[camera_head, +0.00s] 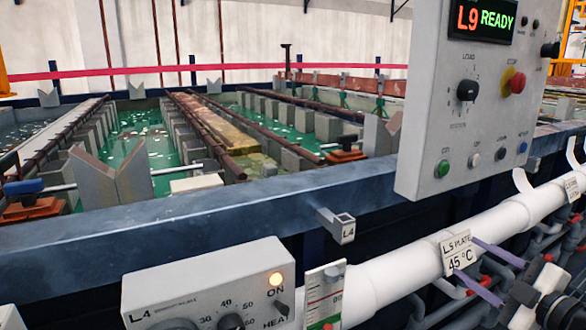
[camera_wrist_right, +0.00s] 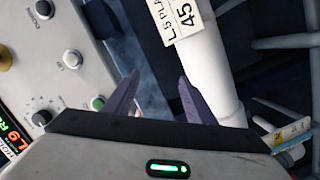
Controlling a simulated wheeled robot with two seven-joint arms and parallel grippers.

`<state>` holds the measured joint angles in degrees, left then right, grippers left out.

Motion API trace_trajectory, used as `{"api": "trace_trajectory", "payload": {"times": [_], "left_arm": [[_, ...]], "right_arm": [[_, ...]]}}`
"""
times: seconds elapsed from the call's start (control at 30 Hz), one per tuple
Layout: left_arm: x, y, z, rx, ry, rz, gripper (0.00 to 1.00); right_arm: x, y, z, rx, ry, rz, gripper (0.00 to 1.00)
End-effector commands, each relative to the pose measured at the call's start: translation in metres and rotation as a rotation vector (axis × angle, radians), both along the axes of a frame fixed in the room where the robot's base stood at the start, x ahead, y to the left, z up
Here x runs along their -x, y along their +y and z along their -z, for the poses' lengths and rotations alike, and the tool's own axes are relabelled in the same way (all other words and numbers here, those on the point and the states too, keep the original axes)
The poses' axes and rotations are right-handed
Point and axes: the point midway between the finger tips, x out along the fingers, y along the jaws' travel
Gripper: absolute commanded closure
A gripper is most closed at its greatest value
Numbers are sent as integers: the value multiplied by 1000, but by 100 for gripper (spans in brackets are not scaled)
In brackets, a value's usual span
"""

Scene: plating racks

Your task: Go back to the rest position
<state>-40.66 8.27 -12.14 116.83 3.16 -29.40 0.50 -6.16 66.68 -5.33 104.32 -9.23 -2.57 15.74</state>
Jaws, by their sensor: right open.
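My right gripper (camera_head: 464,256) comes in from the lower right in the head view. Its two purple fingers are apart, with nothing between them. They show in front of the white pipe (camera_head: 390,275) and its "L5 PLATE 45 °C" label (camera_head: 456,252). In the right wrist view the same open gripper (camera_wrist_right: 158,80) points at dark space between the grey control panel (camera_wrist_right: 75,60) and the white pipe (camera_wrist_right: 208,60). I cannot tell its exact distance from the pipe. My left gripper is not in view.
An L4 heater box (camera_head: 205,285) stands front left. Green-liquid tanks (camera_head: 150,150) lie behind the blue rim (camera_head: 230,215).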

Motion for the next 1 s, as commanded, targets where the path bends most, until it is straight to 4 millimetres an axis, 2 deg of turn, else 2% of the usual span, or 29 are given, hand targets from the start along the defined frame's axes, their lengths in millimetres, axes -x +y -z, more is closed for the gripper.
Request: {"api": "trace_trajectory", "payload": {"times": [0.03,0.1,0.17,0.2,0.3,0.4,0.5,0.6,0.7,0.8,1.0], "left_arm": [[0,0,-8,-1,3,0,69],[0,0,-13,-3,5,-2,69],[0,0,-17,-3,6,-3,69],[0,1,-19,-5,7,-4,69],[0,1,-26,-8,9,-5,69],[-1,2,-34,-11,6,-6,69],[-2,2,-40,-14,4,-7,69],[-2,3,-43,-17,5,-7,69],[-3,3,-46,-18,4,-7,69],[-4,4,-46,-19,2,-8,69],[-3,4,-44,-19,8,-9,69]], "right_arm": [[14,14,36,-85,65,27,50],[34,33,82,-180,148,67,50],[55,50,119,-260,222,105,50],[71,64,142,-312,273,131,50],[115,102,192,-440,405,197,50],[164,144,230,-563,540,266,50],[209,187,254,-674,662,328,50],[243,221,267,-760,757,376,50],[265,243,272,-812,817,405,50],[274,254,274,-838,847,420,50],[276,256,275,-840,852,421,50]]}}
